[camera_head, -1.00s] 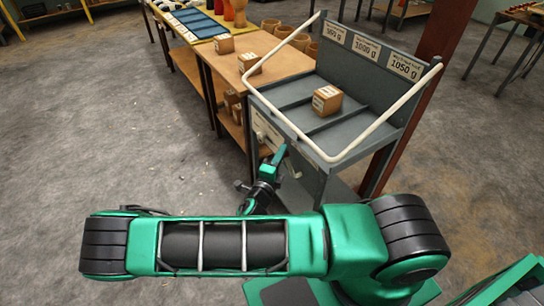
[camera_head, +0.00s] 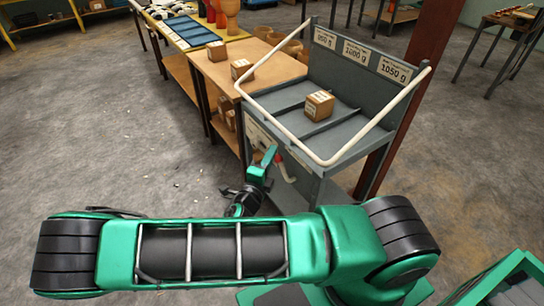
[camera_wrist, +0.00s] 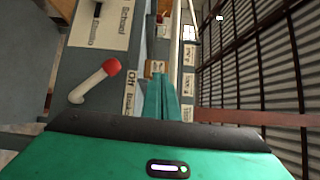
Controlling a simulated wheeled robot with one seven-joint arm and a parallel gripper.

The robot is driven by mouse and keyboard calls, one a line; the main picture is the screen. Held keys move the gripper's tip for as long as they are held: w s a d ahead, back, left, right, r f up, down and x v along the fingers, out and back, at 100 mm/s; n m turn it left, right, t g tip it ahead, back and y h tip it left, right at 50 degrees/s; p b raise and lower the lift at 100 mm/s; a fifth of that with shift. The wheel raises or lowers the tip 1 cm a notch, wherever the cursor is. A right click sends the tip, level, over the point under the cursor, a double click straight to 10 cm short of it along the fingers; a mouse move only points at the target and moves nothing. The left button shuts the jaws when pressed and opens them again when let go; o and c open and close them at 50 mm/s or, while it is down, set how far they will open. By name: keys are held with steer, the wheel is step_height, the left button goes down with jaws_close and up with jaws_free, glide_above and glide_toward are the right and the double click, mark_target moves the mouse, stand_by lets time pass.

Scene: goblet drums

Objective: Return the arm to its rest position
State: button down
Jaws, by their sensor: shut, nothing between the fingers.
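My gripper (camera_head: 268,155) is shut and empty. It is low in front of the grey weighing bench (camera_head: 345,151), apart from the boxes. In the wrist view its teal fingers (camera_wrist: 164,100) lie together, pointing along the bench front. My green arm stretches across the lower part of the head view and hides the floor behind it. A lever with a red knob (camera_wrist: 112,67) on the bench front is left of the fingers in the wrist view; its red part (camera_head: 279,158) also shows beside my gripper in the head view.
A wooden box (camera_head: 319,105) sits in a bay of the grey bench, inside a white rail (camera_head: 292,136). A wooden table (camera_head: 275,75) with smaller boxes stands to the left behind it. The concrete floor (camera_head: 110,125) at left is clear.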

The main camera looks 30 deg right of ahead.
steer(key=s+a+r, duration=0.2)
steer(key=a+r, duration=0.2)
steer(key=a, duration=0.1)
steer(key=s+d+f+m+g+y, duration=0.2)
steer(key=s+d+m+g+y, duration=0.3)
steer(key=m, duration=0.7)
steer(key=s+d+f+m+g, duration=0.1)
steer(key=s+d+m+g, duration=0.1)
steer(key=m+g, duration=0.75)
step_height(320, 180, up, 19)
steer(key=s+a+m+t+y, duration=0.15)
steer(key=m+t+y, duration=0.55)
steer(key=m, duration=1.6)
steer(key=s+d+m+g, duration=0.2)
steer(key=s+d, duration=0.3)
steer(key=s, duration=0.3)
steer(key=s+d+f+m+g+y, duration=0.1)
steer(key=s+d+m+g, duration=0.2)
steer(key=s+d, duration=0.3)
steer(key=s+m, duration=0.1)
steer(key=s, duration=0.2)
steer(key=shift+d, duration=0.3)
